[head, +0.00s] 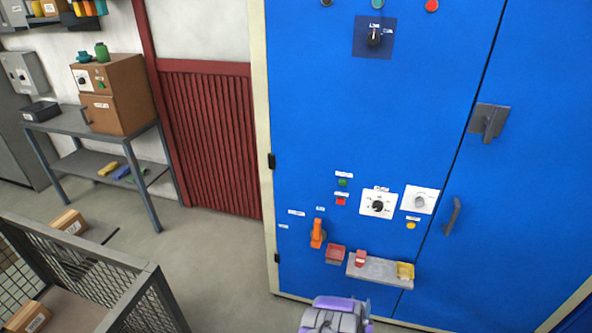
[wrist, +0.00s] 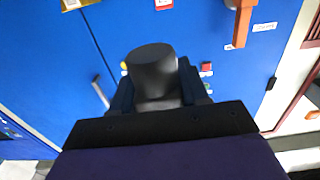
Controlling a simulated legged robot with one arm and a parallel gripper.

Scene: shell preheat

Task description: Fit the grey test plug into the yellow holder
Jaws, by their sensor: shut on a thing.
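My gripper (wrist: 156,92) is shut on the grey test plug (wrist: 153,62), a dark grey round piece that sticks out between the two fingers in the wrist view. The yellow holder (head: 405,270) is a small open box at the right end of a grey shelf on the blue cabinet in the head view. A yellow edge, seemingly this holder (wrist: 80,4), shows at the top left of the wrist view, apart from the plug. The holder's inside is hard to make out. My gripper and the plug do not show in the head view.
The grey shelf (head: 378,271) also carries a red piece (head: 360,258). A red holder (head: 335,254) and an orange handle (head: 317,234) are to its left. The blue cabinet (head: 340,120) has knobs above. A mesh cage (head: 95,265) stands at lower left; floor between is clear.

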